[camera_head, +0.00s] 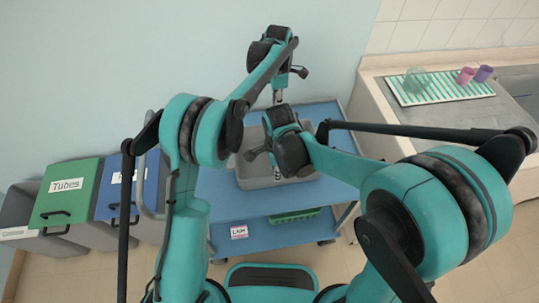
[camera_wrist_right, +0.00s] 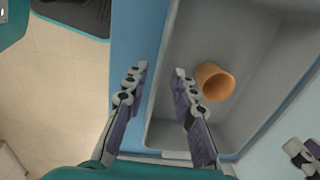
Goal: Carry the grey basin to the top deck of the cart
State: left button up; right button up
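The grey basin (camera_head: 246,174) rests on the blue top deck of the cart (camera_head: 215,192), partly hidden by my arms. In the right wrist view the basin (camera_wrist_right: 248,40) holds an orange cup (camera_wrist_right: 214,82), tipped over. My right gripper (camera_wrist_right: 160,69) is open at the basin's near wall, one finger over the inside and one outside; contact is not clear. In the head view this gripper (camera_head: 277,172) is mostly hidden by its wrist. My left gripper (camera_head: 277,97) points down at the basin's far side; its finger gap cannot be made out.
The cart's lower deck (camera_head: 270,233) carries a green tray (camera_head: 295,216) and a white label (camera_head: 239,232). Bins with green (camera_head: 66,194) and blue (camera_head: 125,187) lids stand at the left. A counter at the right holds a striped mat (camera_head: 440,88) with several cups.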

jog(key=shift+r, duration=1.75)
